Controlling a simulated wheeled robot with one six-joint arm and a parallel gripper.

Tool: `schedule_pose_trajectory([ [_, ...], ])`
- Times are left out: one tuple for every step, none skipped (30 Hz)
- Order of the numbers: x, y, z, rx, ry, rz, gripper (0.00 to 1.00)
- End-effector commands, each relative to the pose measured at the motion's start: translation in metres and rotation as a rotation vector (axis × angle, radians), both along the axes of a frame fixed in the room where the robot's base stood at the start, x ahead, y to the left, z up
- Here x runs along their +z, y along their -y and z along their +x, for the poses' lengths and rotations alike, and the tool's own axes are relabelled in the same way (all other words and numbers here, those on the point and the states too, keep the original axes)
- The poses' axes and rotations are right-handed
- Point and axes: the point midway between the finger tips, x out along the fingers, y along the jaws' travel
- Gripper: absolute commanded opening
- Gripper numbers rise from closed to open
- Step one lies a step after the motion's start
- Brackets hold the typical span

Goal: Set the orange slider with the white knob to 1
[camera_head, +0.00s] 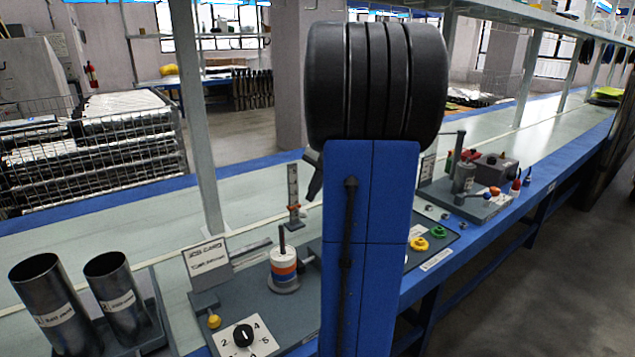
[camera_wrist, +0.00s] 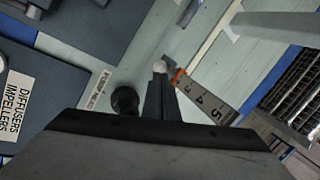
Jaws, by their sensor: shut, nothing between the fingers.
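The upright scale plate (camera_head: 293,184) stands on the bench left of my arm; in the wrist view the plate (camera_wrist: 205,98) shows 3, 4 and 5, with 5 nearest the camera. The orange slider (camera_head: 294,208) is near the plate's lower end. In the wrist view the orange slider (camera_wrist: 177,74) sits beyond the 3, with its white knob (camera_wrist: 160,67) beside it. The mark level with it is not readable. My gripper (camera_wrist: 163,80) is shut and empty, its tips pointing down close to the knob; contact cannot be told. My arm hides much of the bench in the head view.
A dark round-topped post (camera_wrist: 124,98) stands close left of my fingers. An orange-and-white ring stack (camera_head: 284,270), a numbered dial (camera_head: 243,337) and metal cylinders (camera_head: 45,300) stand to the left. Yellow and green knobs (camera_head: 419,243) lie right of my arm.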

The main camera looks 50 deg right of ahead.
Motion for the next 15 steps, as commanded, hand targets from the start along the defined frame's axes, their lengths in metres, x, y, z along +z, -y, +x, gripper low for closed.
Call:
schedule_pose_trajectory([
  [-0.009,-0.002,0.003,0.001,-0.001,0.002,0.00],
  [-0.013,-0.002,0.005,0.001,-0.001,0.002,0.00],
  [-0.018,-0.002,0.007,0.000,0.000,0.001,0.00],
  [-0.022,-0.002,0.009,0.001,0.000,0.002,0.00],
  [-0.026,-0.003,0.010,0.000,-0.001,0.002,0.00],
  [-0.030,-0.003,0.011,0.000,-0.001,0.002,0.00],
  [-0.032,-0.003,0.013,0.000,-0.001,0.002,0.00],
  [-0.035,-0.004,0.014,-0.001,0.000,0.001,0.00],
  [-0.037,-0.004,0.015,0.000,0.000,0.001,0.00],
  [-0.039,-0.004,0.015,0.000,0.001,0.001,0.00],
  [-0.040,-0.004,0.016,0.000,0.001,0.001,0.00],
  [-0.041,-0.004,0.017,0.000,0.001,0.000,0.00],
  [-0.042,-0.004,0.017,0.000,0.001,0.000,0.00],
  [-0.043,-0.004,0.017,0.000,0.001,-0.001,0.00],
  [-0.043,-0.004,0.017,-0.001,0.001,0.000,0.00],
])
